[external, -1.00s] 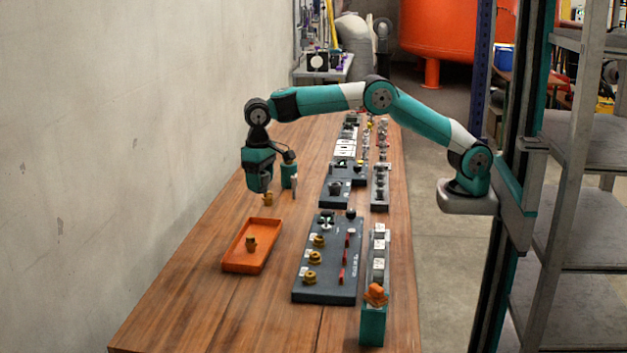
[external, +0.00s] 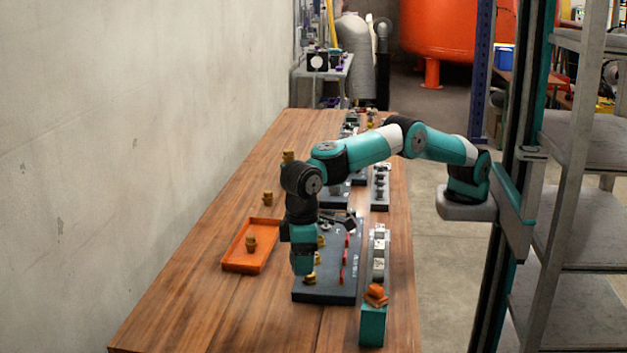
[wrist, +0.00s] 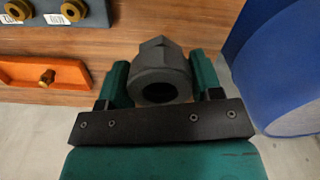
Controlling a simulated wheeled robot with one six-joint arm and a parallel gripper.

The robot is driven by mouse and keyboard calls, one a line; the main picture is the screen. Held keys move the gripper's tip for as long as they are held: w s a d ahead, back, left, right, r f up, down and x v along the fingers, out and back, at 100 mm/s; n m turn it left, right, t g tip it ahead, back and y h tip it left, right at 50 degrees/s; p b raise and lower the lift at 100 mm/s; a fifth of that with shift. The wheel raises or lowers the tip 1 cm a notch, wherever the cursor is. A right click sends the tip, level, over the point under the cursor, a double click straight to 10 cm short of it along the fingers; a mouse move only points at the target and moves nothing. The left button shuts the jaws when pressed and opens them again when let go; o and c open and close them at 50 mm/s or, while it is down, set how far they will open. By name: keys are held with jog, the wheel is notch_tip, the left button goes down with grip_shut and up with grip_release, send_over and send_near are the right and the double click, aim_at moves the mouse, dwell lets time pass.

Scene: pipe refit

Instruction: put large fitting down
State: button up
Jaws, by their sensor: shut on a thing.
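The large fitting (wrist: 160,72) is a dark grey hex piece with a round bore, seen close up in the wrist view. My gripper (wrist: 159,85) has its teal fingers on both sides of it and is shut on it. In the external view my gripper (external: 302,268) points down over the left part of the dark fittings board (external: 328,292). The fitting cannot be made out in that view. Brass fittings (external: 309,279) on the board are partly hidden by my arm.
An orange tray (external: 234,264) with a brass fitting (external: 251,243) lies left of the board. Another brass fitting (external: 267,198) stands behind the tray. A teal block (external: 373,326) with orange pieces (external: 376,295) stands at the right front. Bare wood lies at the front left.

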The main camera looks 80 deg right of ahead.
aim_at(303, 326)
notch_tip(303, 326, down, 15)
jog(key=shift+f+p, duration=0.1)
jog(key=shift+p, duration=0.2)
jog(key=o, duration=1)
jog(key=shift+f, duration=0.1)
jog(key=shift+c, duration=0.2)
notch_tip(303, 326, up, 12)
jog(key=shift+r+b, duration=0.2)
jog(key=shift+b, duration=0.2)
